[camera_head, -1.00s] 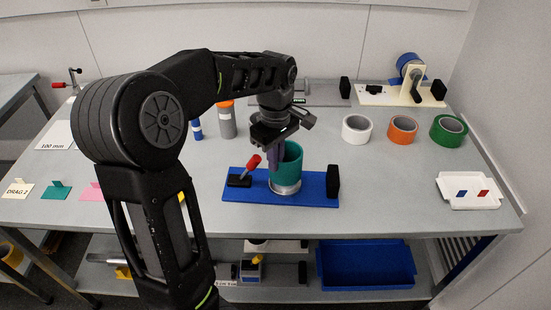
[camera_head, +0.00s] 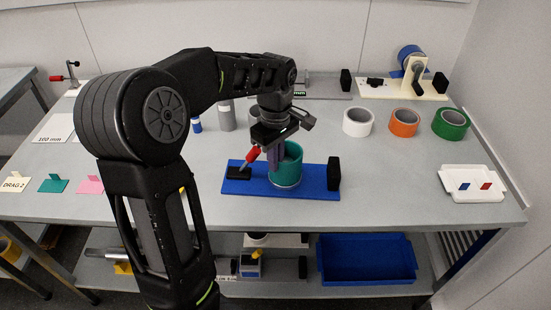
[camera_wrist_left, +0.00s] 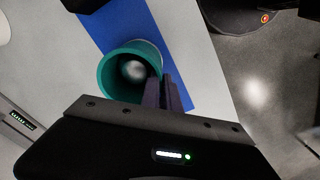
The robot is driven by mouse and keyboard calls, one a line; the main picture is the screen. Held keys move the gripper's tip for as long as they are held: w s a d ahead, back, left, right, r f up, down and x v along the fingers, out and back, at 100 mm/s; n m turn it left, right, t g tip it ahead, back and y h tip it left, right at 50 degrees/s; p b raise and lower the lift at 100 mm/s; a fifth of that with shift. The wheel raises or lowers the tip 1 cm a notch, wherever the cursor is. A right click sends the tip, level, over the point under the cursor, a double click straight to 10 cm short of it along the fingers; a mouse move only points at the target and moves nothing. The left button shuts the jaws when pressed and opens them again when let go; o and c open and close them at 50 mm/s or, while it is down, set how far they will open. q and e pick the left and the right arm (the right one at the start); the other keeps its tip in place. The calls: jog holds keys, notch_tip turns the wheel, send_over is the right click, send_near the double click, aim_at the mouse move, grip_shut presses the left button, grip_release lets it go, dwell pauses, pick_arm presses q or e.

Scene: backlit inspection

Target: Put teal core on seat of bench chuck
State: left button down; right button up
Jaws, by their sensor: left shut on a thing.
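The teal core (camera_head: 289,172) is an open upright tube standing over the round seat of the bench chuck, in the head view. The chuck has a blue base (camera_head: 312,186), a red-knobbed lever (camera_head: 252,156) at its left and a black block (camera_head: 334,173) at its right. The core hides most of the seat; a thin pale rim shows under it. My left gripper (camera_head: 276,157) is shut on the core's wall at its left side. The wrist view shows the fingers (camera_wrist_left: 165,93) at the rim of the core (camera_wrist_left: 108,75), with a pale round surface inside. My right gripper is out of view.
White (camera_head: 357,122), orange (camera_head: 404,122) and green (camera_head: 450,123) rolls stand at the back right. A white tray (camera_head: 472,198) with blue and red pieces lies at the right. Grey (camera_head: 227,116) and blue cylinders stand behind my arm.

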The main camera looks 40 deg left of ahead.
pick_arm(q)
jog(key=shift+f, duration=0.15)
jog(key=c, duration=1.5)
grip_release()
notch_tip(320, 180, up, 8)
jog(key=shift+f, duration=0.1)
